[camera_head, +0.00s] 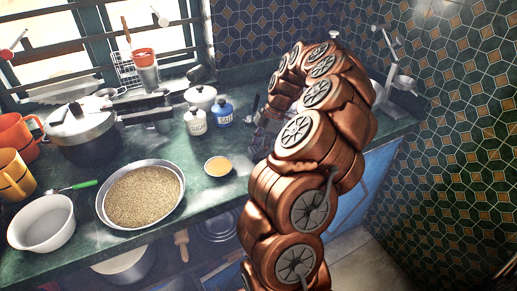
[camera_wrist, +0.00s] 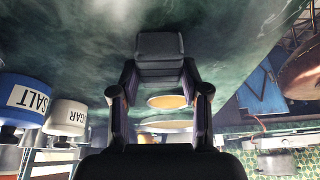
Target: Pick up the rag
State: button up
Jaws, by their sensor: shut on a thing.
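I cannot pick out the rag with certainty in either view. In the head view my arm hides most of the gripper, which is low by the green counter (camera_head: 225,193), right of the salt and sugar jars. The wrist view is upside down and shows the counter close to the fingertips.
A white sugar jar (camera_head: 196,121) and blue salt jar (camera_head: 224,114) stand close to my gripper's left. A small bowl (camera_head: 218,167) of orange contents sits in front. A wide pan of grain (camera_head: 143,195), a pressure cooker (camera_head: 82,130) and a white bowl (camera_head: 42,224) crowd the left.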

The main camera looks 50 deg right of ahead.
aim_at(254, 149)
jog(key=shift+r+b, duration=0.55)
jog(key=shift+r, duration=0.95)
jog(key=shift+s+r, duration=0.1)
jog(key=shift+r, duration=0.2)
jog(key=s+a+r+b, duration=0.1)
jog(key=s+a+b, duration=0.3)
jog(key=s, duration=1.1)
jog(key=shift+a+r, duration=0.2)
jog(key=shift+a, duration=0.45)
